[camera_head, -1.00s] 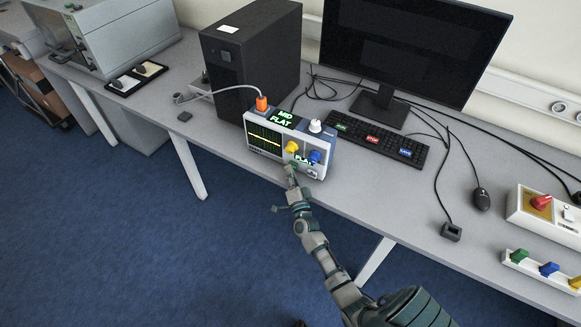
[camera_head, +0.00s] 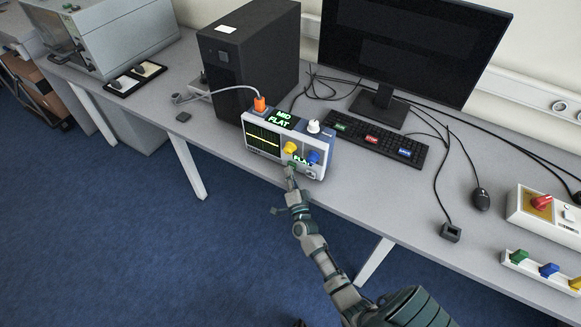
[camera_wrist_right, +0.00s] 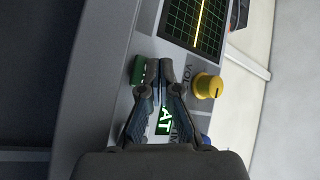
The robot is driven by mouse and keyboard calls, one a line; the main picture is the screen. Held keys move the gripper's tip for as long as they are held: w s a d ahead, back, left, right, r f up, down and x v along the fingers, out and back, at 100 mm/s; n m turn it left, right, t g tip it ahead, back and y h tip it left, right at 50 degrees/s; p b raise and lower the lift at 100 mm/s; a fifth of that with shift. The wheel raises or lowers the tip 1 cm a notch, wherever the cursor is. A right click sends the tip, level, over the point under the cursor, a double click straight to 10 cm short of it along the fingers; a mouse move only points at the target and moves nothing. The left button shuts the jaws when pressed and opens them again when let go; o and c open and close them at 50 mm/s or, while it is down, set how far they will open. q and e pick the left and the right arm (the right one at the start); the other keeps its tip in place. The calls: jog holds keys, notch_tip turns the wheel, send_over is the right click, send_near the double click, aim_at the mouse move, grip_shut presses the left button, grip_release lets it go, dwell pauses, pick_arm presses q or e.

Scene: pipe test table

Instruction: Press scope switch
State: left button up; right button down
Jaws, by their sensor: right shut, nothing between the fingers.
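The scope (camera_head: 262,141) is a grey box near the table's front edge, with a green grid and a flat yellow trace on its screen. Its top display reads "MID FLAT". Its front has a yellow knob (camera_head: 290,147) and a blue knob (camera_head: 313,157). My right gripper (camera_head: 290,168) is shut and empty at the lower front of the scope. In the right wrist view the shut fingertips (camera_wrist_right: 158,66) are close beside a green switch (camera_wrist_right: 138,69), left of the yellow knob (camera_wrist_right: 207,86). Whether they touch it I cannot tell. My left gripper is not in view.
A black computer tower (camera_head: 250,65) stands behind the scope. A keyboard (camera_head: 376,138) and monitor (camera_head: 392,50) are to its right. A mouse (camera_head: 481,199), a box with a red knob (camera_head: 540,202) and a strip of coloured knobs (camera_head: 549,269) lie further right.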

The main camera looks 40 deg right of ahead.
aim_at(285, 183)
jog(key=shift+s+a+f+p, duration=0.5)
jog(key=shift+a+f, duration=0.25)
jog(key=shift+a, duration=0.1)
jog(key=shift+s+a+r+p, duration=0.1)
jog(key=shift+s+a+p, duration=0.2)
jog(key=shift+a, duration=0.4)
jog(key=shift+s+a+r, duration=0.15)
jog(key=shift+s+a, duration=0.05)
jog(key=shift+a, duration=0.7)
jog(key=shift+d, duration=0.35)
